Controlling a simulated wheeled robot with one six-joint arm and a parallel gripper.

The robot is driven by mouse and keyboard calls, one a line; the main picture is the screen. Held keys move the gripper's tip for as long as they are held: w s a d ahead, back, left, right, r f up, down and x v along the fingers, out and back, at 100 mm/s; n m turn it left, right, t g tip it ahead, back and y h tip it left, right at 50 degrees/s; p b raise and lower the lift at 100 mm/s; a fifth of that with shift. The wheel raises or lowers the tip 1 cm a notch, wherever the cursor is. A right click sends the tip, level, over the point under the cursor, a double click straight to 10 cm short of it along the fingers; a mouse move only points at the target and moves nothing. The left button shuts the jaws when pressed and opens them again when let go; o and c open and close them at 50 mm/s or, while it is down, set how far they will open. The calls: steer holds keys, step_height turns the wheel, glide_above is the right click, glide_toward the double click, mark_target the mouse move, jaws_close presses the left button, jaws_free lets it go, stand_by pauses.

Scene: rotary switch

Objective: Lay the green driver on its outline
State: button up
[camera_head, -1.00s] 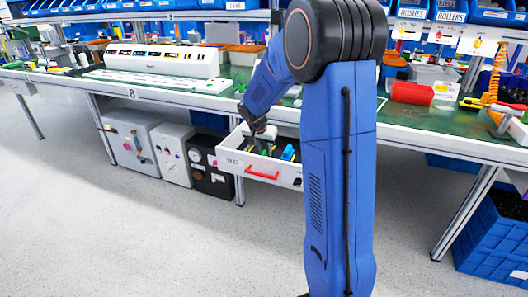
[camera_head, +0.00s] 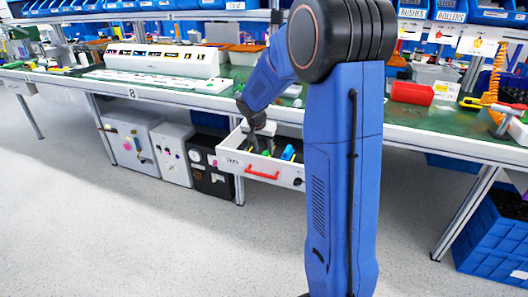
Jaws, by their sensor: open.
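An open white drawer (camera_head: 233,166) with a red handle hangs under the workbench. Inside it lie small tools. A small green and yellow piece (camera_head: 266,152) shows there and may be the green driver, but it is too small to be sure. My gripper (camera_head: 258,140) is over the drawer's left part, pointing down. It is open, and its fingertips are small and hard to make out. I cannot pick out the driver's outline in this view, and my arm hides the drawer's right end.
A blue item (camera_head: 288,153) lies in the drawer. The bench (camera_head: 420,118) carries a white panel box (camera_head: 160,58), a red cylinder (camera_head: 411,93) and other parts. Cabinets (camera_head: 130,145) stand below at left. A blue crate (camera_head: 493,245) stands at right. The front floor is clear.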

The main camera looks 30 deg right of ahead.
steer(key=v, duration=1)
steer(key=s+a+r+n+t+y, duration=0.15)
steer(key=s+a, duration=0.25)
steer(key=s, duration=0.5)
steer(key=s+a+r+n+g, duration=0.1)
steer(key=s+a+r+n, duration=0.25)
steer(key=s, duration=0.65)
steer(key=s+a+f+n+y, duration=0.1)
steer(key=s+a+f+n, duration=0.1)
steer(key=s, duration=0.7)
steer(key=s+a+f+n+t+y, duration=0.1)
steer(key=s+a+f+n, duration=0.1)
steer(key=s+a, duration=0.3)
steer(key=s+n, duration=0.1)
steer(key=s, duration=0.3)
steer(key=shift+a+f, duration=0.15)
steer(key=shift+t, duration=0.25)
